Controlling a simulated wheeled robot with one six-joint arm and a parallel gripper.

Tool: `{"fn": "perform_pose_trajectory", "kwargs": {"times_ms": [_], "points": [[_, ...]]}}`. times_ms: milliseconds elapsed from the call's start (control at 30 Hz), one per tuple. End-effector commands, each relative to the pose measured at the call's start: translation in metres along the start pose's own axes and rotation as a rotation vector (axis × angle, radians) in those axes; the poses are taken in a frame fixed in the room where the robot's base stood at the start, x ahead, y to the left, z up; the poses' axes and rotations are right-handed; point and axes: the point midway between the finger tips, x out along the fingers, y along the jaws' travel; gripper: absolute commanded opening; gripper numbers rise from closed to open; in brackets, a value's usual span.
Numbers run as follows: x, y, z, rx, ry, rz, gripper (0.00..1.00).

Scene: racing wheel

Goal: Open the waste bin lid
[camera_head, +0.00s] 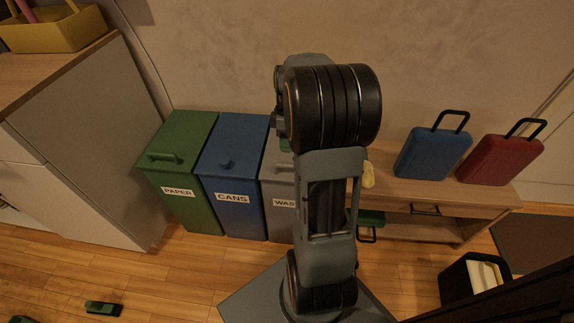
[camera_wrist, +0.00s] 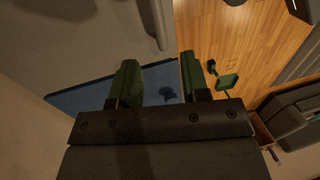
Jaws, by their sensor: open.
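The grey waste bin (camera_head: 281,203), labelled "WAS…", stands right of the blue cans bin in the head view. My arm hides much of it, including most of its lid. In the wrist view, a grey surface, apparently the waste bin's lid (camera_wrist: 85,30), fills the upper left, with a bar-like handle (camera_wrist: 156,22) along its right side. My gripper (camera_wrist: 158,62) is open and empty, its two green fingers apart. The blue lid lies beyond and between the fingers, and the handle lies above their tips in the picture. The gripper is mostly hidden behind my arm in the head view.
The blue cans bin (camera_head: 234,191) and green paper bin (camera_head: 183,172) stand left of the waste bin. A knob (camera_wrist: 168,94) tops the blue lid. Right is a low wooden bench (camera_head: 390,190) with blue (camera_head: 432,154) and red (camera_head: 499,160) cases. A wall stands behind.

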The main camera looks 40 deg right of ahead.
Motion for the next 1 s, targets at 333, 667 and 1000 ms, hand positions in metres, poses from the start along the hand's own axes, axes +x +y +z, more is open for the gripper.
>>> {"fn": "perform_pose_trajectory", "kwargs": {"times_ms": [333,667,1000], "points": [[0.059,0.0,0.0,0.001,0.0,-0.001,0.42],[0.075,0.0,0.0,0.001,0.0,0.001,0.42],[0.075,0.0,0.0,0.001,0.0,0.001,0.35]]}}
